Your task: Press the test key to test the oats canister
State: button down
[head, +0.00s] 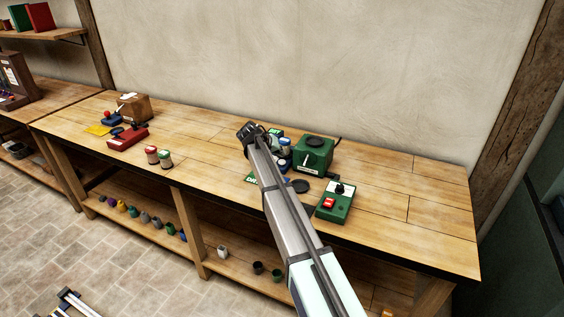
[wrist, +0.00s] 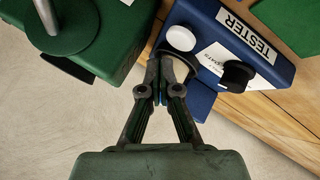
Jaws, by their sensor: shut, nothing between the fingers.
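The blue tester (wrist: 205,55) is a box with a white TESTER label, at the upper middle of the wrist view. It has a white round key (wrist: 180,38) and a black knob (wrist: 236,75), with a small, partly legible label between them. My gripper (wrist: 160,88) is shut and empty, its tips over the near side of the tester, below the white key in the picture. I cannot tell whether they touch it. A round dark-and-tan part (wrist: 178,70) shows behind the fingertips, partly hidden. In the head view my gripper (head: 251,131) is above the bench. I cannot single out the oats canister.
A green machine (wrist: 90,35) stands close left of my fingers; it also shows in the head view (head: 313,153). A green box with a red button (head: 336,202) is nearer the bench front. Two small canisters (head: 158,157) stand left. The bench between is clear.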

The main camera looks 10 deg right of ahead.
aim_at(281, 162)
jog(key=shift+r+p, duration=0.55)
jog(key=shift+r, duration=1.65)
